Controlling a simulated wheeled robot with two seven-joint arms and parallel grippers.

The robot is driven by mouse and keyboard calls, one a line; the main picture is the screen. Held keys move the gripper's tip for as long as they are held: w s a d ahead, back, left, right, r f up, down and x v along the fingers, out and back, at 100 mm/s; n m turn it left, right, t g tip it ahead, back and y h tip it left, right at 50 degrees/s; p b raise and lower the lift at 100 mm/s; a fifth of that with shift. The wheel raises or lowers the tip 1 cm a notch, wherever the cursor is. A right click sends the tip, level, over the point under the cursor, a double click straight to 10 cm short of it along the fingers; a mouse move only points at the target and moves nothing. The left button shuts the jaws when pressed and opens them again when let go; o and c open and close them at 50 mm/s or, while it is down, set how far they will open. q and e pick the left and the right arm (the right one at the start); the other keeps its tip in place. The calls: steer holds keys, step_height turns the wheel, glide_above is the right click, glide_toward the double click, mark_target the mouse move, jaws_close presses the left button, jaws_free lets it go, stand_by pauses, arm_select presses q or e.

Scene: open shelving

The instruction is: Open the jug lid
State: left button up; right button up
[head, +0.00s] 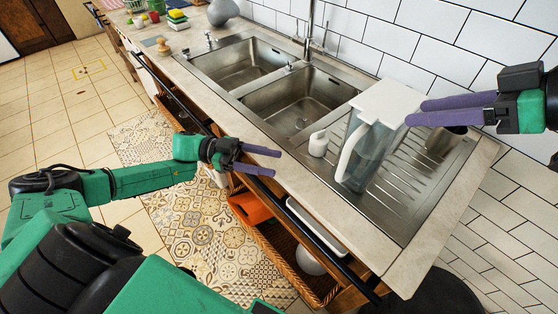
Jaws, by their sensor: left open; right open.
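The jug (374,146) is a clear, bluish container with a white handle and a white lid (388,101). It stands upright on the ribbed drainboard (401,190) right of the sinks, and its lid looks closed. My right gripper (414,111) comes in from the right, open, with its purple fingertips at the lid's right edge. I cannot tell if they touch it. My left gripper (276,163) is open and empty in front of the counter edge, left of the jug and apart from it.
A small white item (318,144) stands left of the jug. The double sink (292,101) and faucet (311,39) lie behind it. A black rail (322,242) runs along the counter front, above wicker baskets (287,262). A tiled wall (440,40) bounds the back.

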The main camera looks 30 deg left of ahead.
arm_select(q)
steer(key=x, duration=1.4)
steer(key=shift+w+d, duration=0.1)
steer(key=shift+d, duration=0.25)
jaws_close()
stand_by(0.5)
arm_select(e)
steer(key=shift+f, duration=0.15)
steer(key=c, duration=0.5)
steer(key=m+t+y, duration=0.3)
steer(key=m+y, duration=0.4)
steer(key=m, duration=1.1)
glide_toward(374, 123)
steer(key=x, duration=1)
